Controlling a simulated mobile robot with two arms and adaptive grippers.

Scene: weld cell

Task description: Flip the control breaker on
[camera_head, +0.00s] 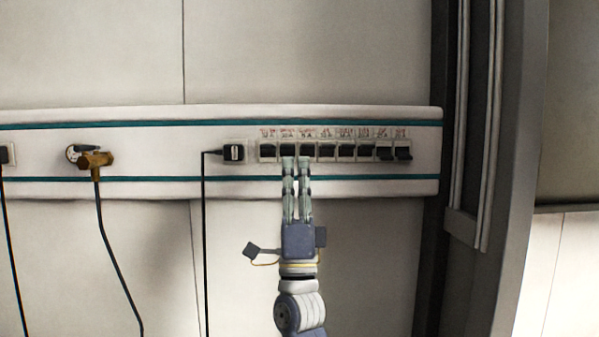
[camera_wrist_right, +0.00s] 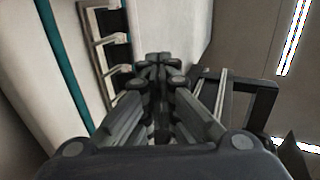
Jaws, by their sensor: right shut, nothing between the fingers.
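A row of several black breaker switches (camera_head: 345,151) in white frames is set in the white wall rail. The two at the right end (camera_head: 394,153) sit with their levers lower than the others. Small red labels above them are too small to read, so I cannot tell which is the control breaker. My right gripper (camera_head: 296,161) is shut and empty, pointing up at the second and third switches from the left; contact is unclear. In the right wrist view, its fingers (camera_wrist_right: 156,66) are beside the breaker row (camera_wrist_right: 108,52). My left gripper is not in view.
The wall rail (camera_head: 160,115) has teal stripes. Left of the breakers are a black plug (camera_head: 233,153) with a hanging cable and a brass-coloured connector (camera_head: 95,160) on another cable. A dark vertical frame (camera_head: 437,240) stands beyond the rail's right end.

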